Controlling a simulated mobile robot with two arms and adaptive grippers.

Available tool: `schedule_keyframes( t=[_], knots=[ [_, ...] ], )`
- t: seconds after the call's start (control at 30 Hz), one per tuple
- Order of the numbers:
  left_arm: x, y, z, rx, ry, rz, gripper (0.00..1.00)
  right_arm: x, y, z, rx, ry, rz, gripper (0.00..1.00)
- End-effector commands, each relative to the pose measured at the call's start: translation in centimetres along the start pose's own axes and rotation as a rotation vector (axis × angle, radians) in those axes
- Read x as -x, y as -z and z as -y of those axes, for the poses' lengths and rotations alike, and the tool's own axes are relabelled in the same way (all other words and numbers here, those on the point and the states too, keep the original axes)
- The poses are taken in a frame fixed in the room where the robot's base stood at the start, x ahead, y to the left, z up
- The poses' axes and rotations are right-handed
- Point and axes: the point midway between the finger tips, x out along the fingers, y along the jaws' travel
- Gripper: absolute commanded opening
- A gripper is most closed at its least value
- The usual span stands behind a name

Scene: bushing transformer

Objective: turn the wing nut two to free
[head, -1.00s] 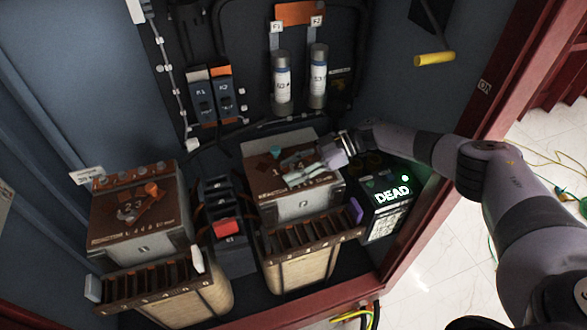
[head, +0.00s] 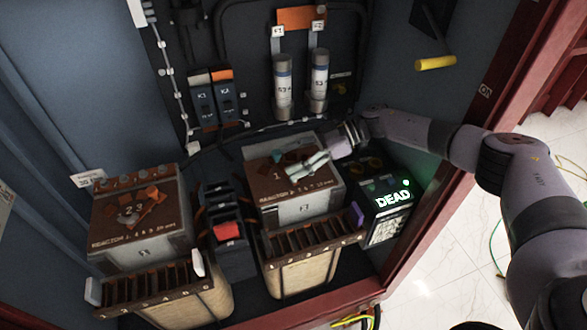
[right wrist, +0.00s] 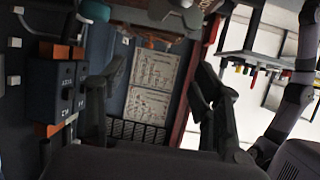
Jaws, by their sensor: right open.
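The left reactor block (head: 145,245) has a brown top board marked 2 and 3. Orange and copper-coloured pieces (head: 151,196) lie on it; I cannot tell which is wing nut two. The right reactor block (head: 318,207) has a brown top board marked 1, with a small teal piece (head: 278,156) near its back. My right gripper (head: 300,169) is over this right board, apart from the left block. In the right wrist view its fingers (right wrist: 155,100) are spread with nothing between them. My left gripper is not in view.
Red-buttoned dark modules (head: 227,231) stand between the blocks. A box lit "DEAD" (head: 392,197) stands at right. Two grey cylinders (head: 283,83) are on the back panel. A yellow handle (head: 435,62) juts from the right wall. The red cabinet frame (head: 440,190) edges the right side.

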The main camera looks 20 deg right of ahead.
Motion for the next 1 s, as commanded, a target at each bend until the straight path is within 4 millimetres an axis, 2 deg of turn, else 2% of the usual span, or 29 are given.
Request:
schedule_keyframes(
  t=[0.1,0.3,1.0],
  knots=[
    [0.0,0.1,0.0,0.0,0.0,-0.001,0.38,0.9,2.2,-0.1,0.003,-0.002,-0.001,0.6],
    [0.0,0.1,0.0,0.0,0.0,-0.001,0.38,1.7,4.0,-0.1,0.002,0.0,0.0,0.6],
    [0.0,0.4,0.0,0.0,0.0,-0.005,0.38,1.8,4.3,0.0,-0.001,0.0,-0.001,0.6]
  ],
)
